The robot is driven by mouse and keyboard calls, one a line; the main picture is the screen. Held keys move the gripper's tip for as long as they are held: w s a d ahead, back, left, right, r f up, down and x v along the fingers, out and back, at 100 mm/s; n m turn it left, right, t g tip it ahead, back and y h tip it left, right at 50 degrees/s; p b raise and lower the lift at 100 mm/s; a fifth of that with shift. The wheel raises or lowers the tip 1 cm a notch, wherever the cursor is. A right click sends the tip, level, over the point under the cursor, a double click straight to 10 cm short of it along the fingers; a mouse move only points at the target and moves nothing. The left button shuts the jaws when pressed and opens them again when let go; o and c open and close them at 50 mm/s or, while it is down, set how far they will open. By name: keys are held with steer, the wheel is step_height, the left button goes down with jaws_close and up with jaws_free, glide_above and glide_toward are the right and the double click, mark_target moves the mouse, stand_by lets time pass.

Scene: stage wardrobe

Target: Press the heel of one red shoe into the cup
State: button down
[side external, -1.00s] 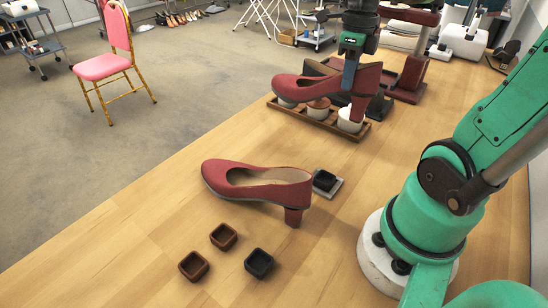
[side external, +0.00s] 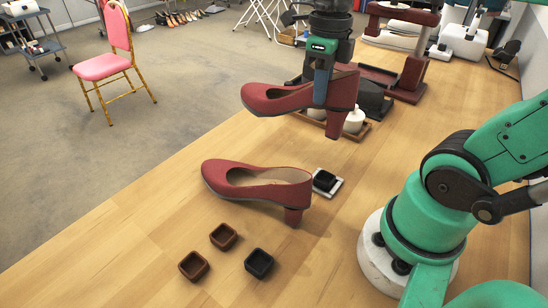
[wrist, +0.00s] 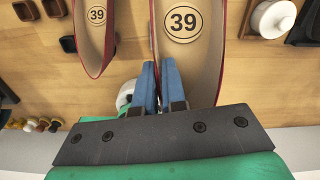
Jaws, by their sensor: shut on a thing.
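My gripper (side external: 321,100) is shut on the side wall near the heel end of one red shoe (side external: 278,98). It holds the shoe in the air, toe to the left, heel pointing down. A small black square cup (side external: 325,180) sits on a pale square plate (side external: 337,188) beside that shoe's heel, below the held shoe.
Two brown square cups (side external: 223,236) (side external: 193,266) and another black one (side external: 259,263) lie at the front. A wooden tray (side external: 362,136) with white pots stands behind the held shoe. A dark red press-like stand (side external: 413,73) is at the back. The left table area is clear.

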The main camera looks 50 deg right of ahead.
step_height(320, 180, down, 8)
steer(key=a, duration=0.1)
steer(key=shift+s+a+f, duration=0.25)
stand_by(0.4)
steer(key=shift+f, duration=1.15)
stand_by(2.4)
stand_by(0.5)
steer(key=shift+r, duration=1.8)
